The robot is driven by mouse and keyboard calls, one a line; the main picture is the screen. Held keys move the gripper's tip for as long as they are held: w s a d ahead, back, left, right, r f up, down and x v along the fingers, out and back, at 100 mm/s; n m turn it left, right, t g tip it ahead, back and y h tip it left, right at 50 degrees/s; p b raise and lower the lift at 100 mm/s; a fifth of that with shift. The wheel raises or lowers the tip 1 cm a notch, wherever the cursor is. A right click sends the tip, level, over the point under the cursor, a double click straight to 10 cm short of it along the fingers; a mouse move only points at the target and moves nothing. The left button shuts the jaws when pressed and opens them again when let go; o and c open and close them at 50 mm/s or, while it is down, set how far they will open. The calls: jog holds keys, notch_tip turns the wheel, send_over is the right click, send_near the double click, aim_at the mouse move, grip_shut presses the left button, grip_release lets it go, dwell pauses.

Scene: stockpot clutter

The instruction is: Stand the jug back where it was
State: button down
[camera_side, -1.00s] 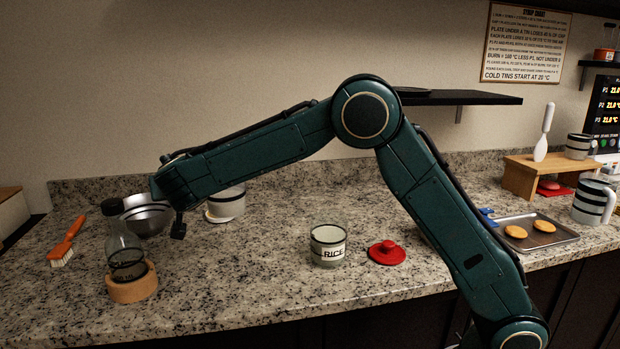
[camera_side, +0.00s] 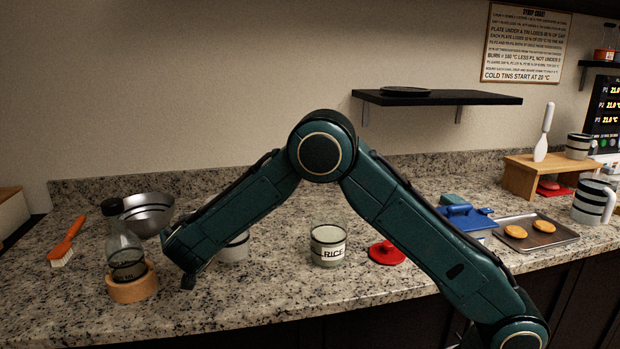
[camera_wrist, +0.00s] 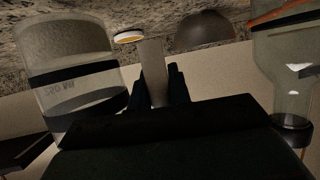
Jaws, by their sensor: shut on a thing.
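The jug (camera_side: 235,249) is a pale, round vessel partly hidden behind my forearm in the side view. In the wrist view the jug (camera_wrist: 75,95) fills the left side, with dark bands and small marks that I cannot read clearly. My gripper (camera_side: 188,281) is low over the counter just left of the jug. In the wrist view my gripper (camera_wrist: 158,88) is shut on an upright grey strip beside the body, which looks like the jug's handle. The jug looks upright. I cannot tell whether its base touches the counter.
A glass bottle (camera_side: 122,248) stands in a wooden ring (camera_side: 133,288) close left of my gripper. A metal bowl (camera_side: 148,214) is behind. The rice jar (camera_side: 328,245) and red lid (camera_side: 386,253) are right. A small pale disc (camera_wrist: 130,37) lies beyond. The front counter is clear.

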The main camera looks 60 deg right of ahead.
jog(key=shift+f, duration=1.9)
jog(key=c, duration=1.3)
grip_release()
jog(key=shift+f, duration=0.1)
jog(key=shift+s+a+r, duration=0.3)
jog(key=shift+s+r, duration=0.1)
jog(key=shift+s, duration=0.05)
jog(key=v, duration=1.1)
jog(key=shift+d, duration=0.1)
